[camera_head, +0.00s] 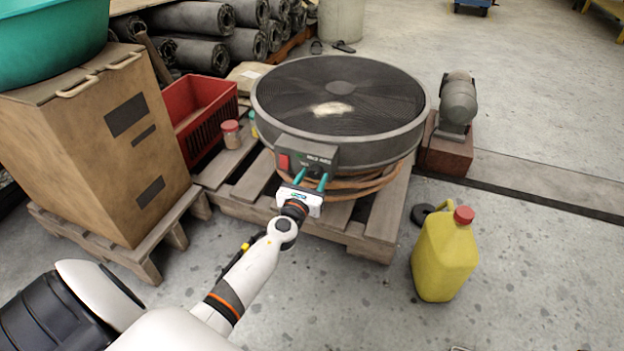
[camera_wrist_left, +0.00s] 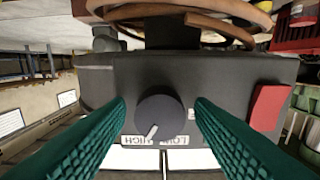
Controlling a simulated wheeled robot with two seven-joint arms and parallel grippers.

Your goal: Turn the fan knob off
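The fan (camera_head: 340,100) is a large round dark drum lying flat on a wooden pallet. Its control box (camera_head: 306,152) faces me with a red switch (camera_head: 284,162) on the left and a dark knob (camera_head: 314,171), partly hidden by my gripper. My left gripper (camera_head: 312,180) is at the front of the box, its two teal fingers apart. In the left wrist view the round knob (camera_wrist_left: 160,115) lies between the fingers with a visible gap on each side. Its white pointer slants toward lower left, near the HIGH end of the label (camera_wrist_left: 155,141). My right gripper is not in view.
A yellow jug (camera_head: 446,255) with a red cap stands on the floor at right. A brown box (camera_head: 95,150) and a red crate (camera_head: 200,110) are at left. The pallet (camera_head: 340,225) extends in front of the fan. A grey motor (camera_head: 458,102) stands behind right.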

